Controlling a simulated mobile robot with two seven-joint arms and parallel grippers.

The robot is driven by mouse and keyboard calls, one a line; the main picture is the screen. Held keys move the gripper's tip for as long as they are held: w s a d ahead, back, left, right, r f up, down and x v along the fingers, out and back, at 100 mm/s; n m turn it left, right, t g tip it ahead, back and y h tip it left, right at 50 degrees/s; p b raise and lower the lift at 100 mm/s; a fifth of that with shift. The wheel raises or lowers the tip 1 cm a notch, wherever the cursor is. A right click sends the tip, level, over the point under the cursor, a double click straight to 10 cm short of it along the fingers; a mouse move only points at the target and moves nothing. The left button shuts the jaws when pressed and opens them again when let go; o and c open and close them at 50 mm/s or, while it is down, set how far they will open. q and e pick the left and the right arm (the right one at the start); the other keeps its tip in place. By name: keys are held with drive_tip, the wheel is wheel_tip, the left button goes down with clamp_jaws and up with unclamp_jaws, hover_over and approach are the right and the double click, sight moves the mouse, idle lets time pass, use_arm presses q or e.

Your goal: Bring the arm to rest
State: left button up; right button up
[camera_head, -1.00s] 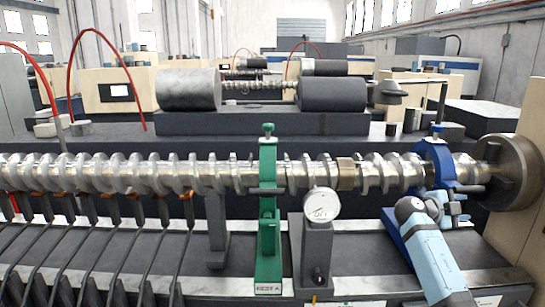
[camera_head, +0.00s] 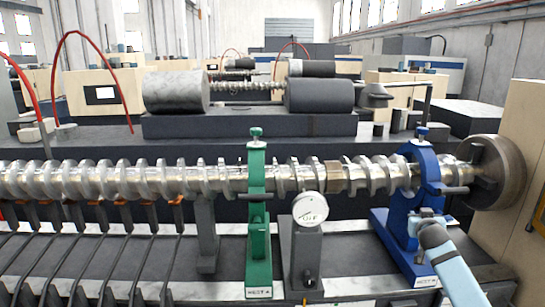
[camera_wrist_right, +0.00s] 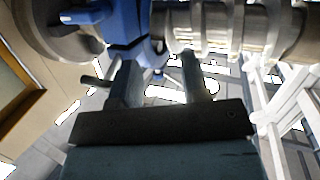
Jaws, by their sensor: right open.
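My right arm (camera_head: 452,262), light blue with a dark joint, comes in from the lower right in the head view. Its end is in front of the blue rest (camera_head: 398,222), partly covering it. My right gripper (camera_wrist_right: 160,78) is open and empty in the right wrist view, with its two dark fingers apart. The blue rest (camera_wrist_right: 125,22) and the shaft (camera_wrist_right: 225,28) lie beyond the fingertips there. Whether a finger touches the blue rest cannot be told. My left gripper is in neither view.
The long silver crankshaft (camera_head: 100,180) runs across to a round chuck (camera_head: 492,172) at the right. A green rest (camera_head: 258,225) and a dial gauge (camera_head: 310,207) on a grey stand are left of the blue rest. A row of dark levers fills the lower left.

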drive_tip(key=w+a+r+n+t+y, duration=0.1)
drive_tip(key=a+r+n+t+y, duration=0.15)
drive_tip(key=n+y, duration=0.2)
drive_tip(key=s+a+f+n+g+y, duration=0.1)
drive_tip(key=s+a+f, duration=0.6)
drive_tip(key=s+f, duration=0.3)
drive_tip(key=s+a+f+n+g+y, duration=0.1)
drive_tip(key=s+a+f+g, duration=0.1)
drive_tip(key=s+a+f, duration=0.8)
drive_tip(key=s+a+f+g, duration=0.1)
drive_tip(key=s+a+f, duration=0.2)
drive_tip(key=s, duration=0.6)
drive_tip(key=s+a+f+g+y, duration=0.1)
drive_tip(key=s+a+f, duration=0.2)
drive_tip(key=s, duration=0.7)
drive_tip(key=s+a+f+g+y, duration=0.1)
drive_tip(key=s+a+f, duration=0.2)
drive_tip(key=s, duration=0.7)
wheel_tip(320, 180, down, 2)
drive_tip(key=shift+f+m, duration=0.1)
drive_tip(key=shift+m, duration=0.35)
drive_tip(key=shift+s+d, duration=0.1)
